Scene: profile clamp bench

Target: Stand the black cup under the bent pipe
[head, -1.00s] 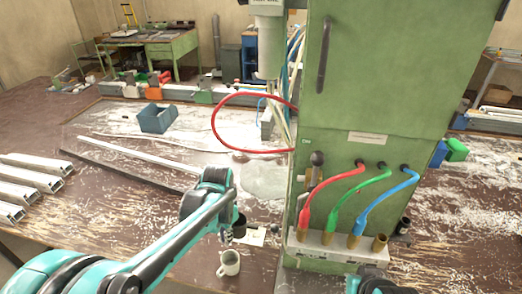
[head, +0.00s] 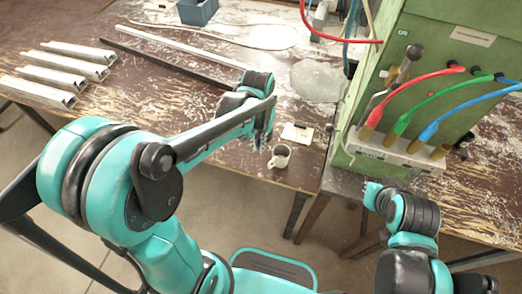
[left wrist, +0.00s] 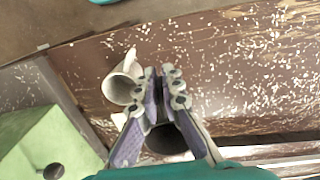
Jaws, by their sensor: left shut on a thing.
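My left gripper (head: 263,138) is low over the near edge of the bench, close to a white mug (head: 279,157). In the left wrist view its fingers (left wrist: 166,108) are closed around the black cup (left wrist: 168,141), of which only a dark rounded part shows between them. In the head view my gripper and arm hide the cup. The white mug also shows in the left wrist view (left wrist: 122,84), just left of the fingers.
The green cabinet (head: 419,52) stands right of my left gripper, with red, green and blue hoses on brass fittings. A small card (head: 297,133) lies behind the mug. Metal profiles (head: 52,70) lie at the left. A blue bin (head: 197,10) is at the back.

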